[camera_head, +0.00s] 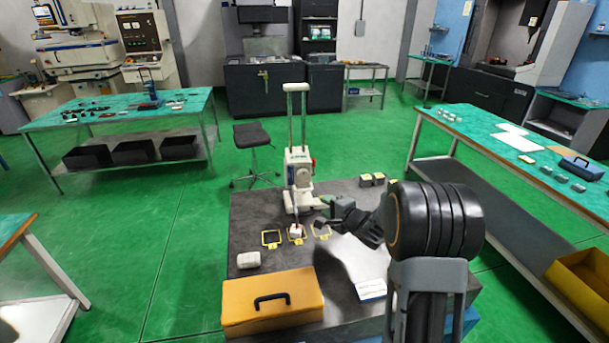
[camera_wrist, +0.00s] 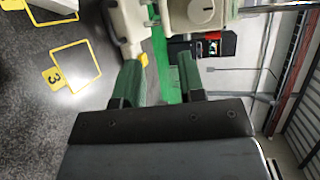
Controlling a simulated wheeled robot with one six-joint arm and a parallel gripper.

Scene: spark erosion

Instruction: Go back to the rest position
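My gripper (camera_head: 322,211) is held above the dark work table (camera_head: 245,208), to the right of a white bench machine (camera_head: 299,172) with two upright columns. In the wrist view the two green fingers of my gripper (camera_wrist: 158,72) stand apart with nothing between them. The base and a round knob of the white machine (camera_wrist: 195,12) show just beyond the fingertips. I cannot tell the exact gap between fingers and machine. No rest position is marked in view.
Yellow square frames (camera_head: 272,239) lie in front of the machine, one around a white block (camera_head: 296,232). A stool (camera_head: 252,140) stands behind.

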